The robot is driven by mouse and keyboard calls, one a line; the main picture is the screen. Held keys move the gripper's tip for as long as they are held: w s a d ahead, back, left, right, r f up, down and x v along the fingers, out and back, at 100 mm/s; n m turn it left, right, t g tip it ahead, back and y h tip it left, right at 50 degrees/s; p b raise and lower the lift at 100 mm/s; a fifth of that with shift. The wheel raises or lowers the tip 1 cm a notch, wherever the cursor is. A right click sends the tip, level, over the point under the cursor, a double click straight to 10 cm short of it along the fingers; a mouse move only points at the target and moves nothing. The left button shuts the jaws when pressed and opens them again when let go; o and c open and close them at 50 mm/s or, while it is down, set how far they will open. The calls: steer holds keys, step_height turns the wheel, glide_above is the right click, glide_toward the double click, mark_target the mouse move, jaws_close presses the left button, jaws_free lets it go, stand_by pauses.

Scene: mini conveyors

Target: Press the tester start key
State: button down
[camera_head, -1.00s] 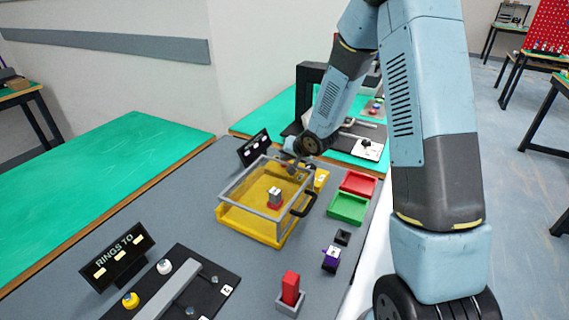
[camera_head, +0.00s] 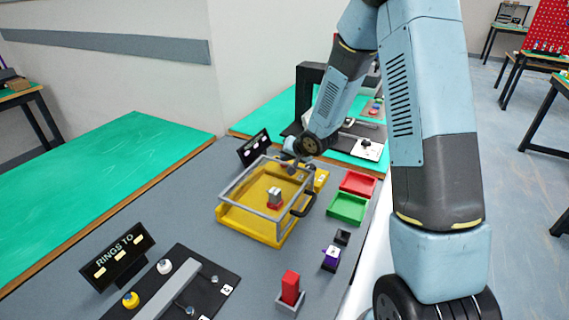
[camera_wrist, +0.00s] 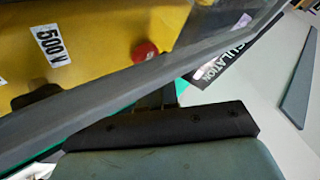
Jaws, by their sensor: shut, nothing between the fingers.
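The yellow tester (camera_head: 243,226) stands on the grey table in the head view, with a clear, grey-framed cover down over it. A red and grey part (camera_head: 274,198) sits upright inside. A small yellow panel (camera_head: 320,180) with a white mark is at its far right corner. In the wrist view, the tester's yellow face (camera_wrist: 95,30) carries a "500 V" label (camera_wrist: 54,44) and a round red knob or lamp (camera_wrist: 145,51). My gripper (camera_wrist: 157,96) is shut and empty, at the tester's far end by the cover frame. The start key cannot be made out; contact cannot be told.
A black cover handle (camera_head: 303,205) sticks out at the right. Red (camera_head: 358,183) and green (camera_head: 347,208) trays stand beside the tester. A dark sign (camera_head: 254,147) stands behind it. A red block in a holder (camera_head: 289,290) is at the front.

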steer(key=shift+s+f, duration=0.3)
steer(key=shift+f, duration=0.1)
steer(key=shift+w+r, duration=0.1)
steer(key=shift+r, duration=0.35)
steer(key=shift+w+r, duration=0.15)
steer(key=shift+r, duration=2.45)
